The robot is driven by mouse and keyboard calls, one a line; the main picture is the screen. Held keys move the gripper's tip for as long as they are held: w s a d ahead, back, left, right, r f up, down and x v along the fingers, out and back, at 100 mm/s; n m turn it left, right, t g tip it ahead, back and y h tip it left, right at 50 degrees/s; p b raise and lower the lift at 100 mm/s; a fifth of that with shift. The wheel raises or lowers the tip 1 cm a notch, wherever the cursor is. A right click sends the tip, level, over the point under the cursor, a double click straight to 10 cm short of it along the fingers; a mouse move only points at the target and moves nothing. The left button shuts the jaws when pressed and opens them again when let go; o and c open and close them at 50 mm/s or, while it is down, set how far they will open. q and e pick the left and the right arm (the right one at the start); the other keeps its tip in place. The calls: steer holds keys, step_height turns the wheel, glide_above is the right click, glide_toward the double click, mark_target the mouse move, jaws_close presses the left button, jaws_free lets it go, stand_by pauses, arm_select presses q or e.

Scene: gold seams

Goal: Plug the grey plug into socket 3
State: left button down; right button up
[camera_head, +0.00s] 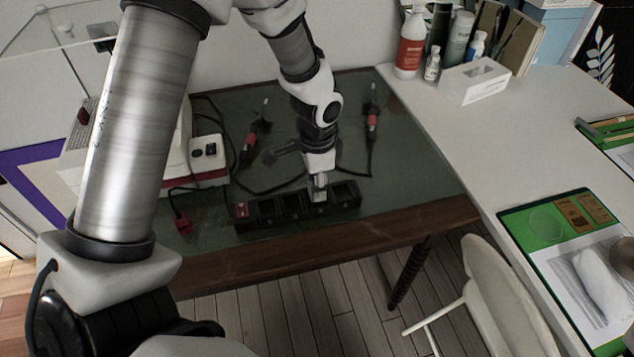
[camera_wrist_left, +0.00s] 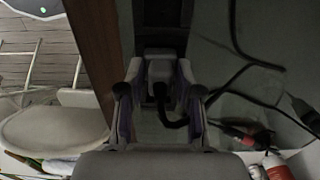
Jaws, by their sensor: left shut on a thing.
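A black power strip (camera_head: 268,213) with several sockets lies along the front of the dark table, a red switch at its left end. My left gripper (camera_head: 319,184) points down over the right half of the strip. It is shut on the grey plug (camera_head: 319,194), which sits at or just above a socket there. I cannot tell whether its pins are in. In the left wrist view the plug (camera_wrist_left: 160,70) is between the two fingertips with its black cable (camera_wrist_left: 172,120) trailing off, and the strip (camera_wrist_left: 163,18) shows beyond it. Socket numbers are not readable. My right gripper is not in view.
A red plug (camera_head: 182,224) lies left of the strip, near a white and red box (camera_head: 208,165). Two red-banded tools (camera_head: 372,122) with black cables lie behind. A white side table (camera_head: 450,140) with bottles stands right; a white chair (camera_head: 500,290) is in front.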

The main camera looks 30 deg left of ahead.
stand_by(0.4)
arm_select(q)
steer(key=shift+p, duration=0.3)
stand_by(0.6)
steer(key=shift+p, duration=0.35)
stand_by(0.5)
steer(key=shift+p, duration=0.3)
steer(key=shift+f+b, duration=0.35)
steer(key=shift+f, duration=0.25)
steer(key=c, duration=0.7)
jaws_free()
